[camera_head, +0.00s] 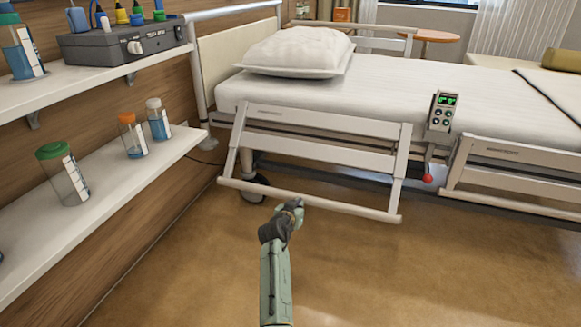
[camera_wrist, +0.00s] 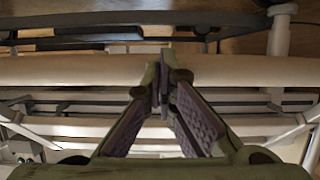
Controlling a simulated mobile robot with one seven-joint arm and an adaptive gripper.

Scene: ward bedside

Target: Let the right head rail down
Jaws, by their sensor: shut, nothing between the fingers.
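The near head rail (camera_head: 318,148) of the bed hangs on the bed's near side by the pillow end. It is swung outward and low, with its long bar (camera_head: 345,208) below the mattress edge, above the floor. My gripper (camera_head: 296,203) is at this bar, near its middle. In the wrist view my gripper (camera_wrist: 161,72) has its fingertips together in front of the pale bar (camera_wrist: 70,70), with nothing between them. Whether the fingertips touch the bar, I cannot tell.
A control box (camera_head: 442,111) with a red knob (camera_head: 427,178) below it is right of the rail. Another rail (camera_head: 515,175) is farther right. Shelves (camera_head: 125,195) with bottles line the left wall. The floor (camera_head: 400,270) in front is clear.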

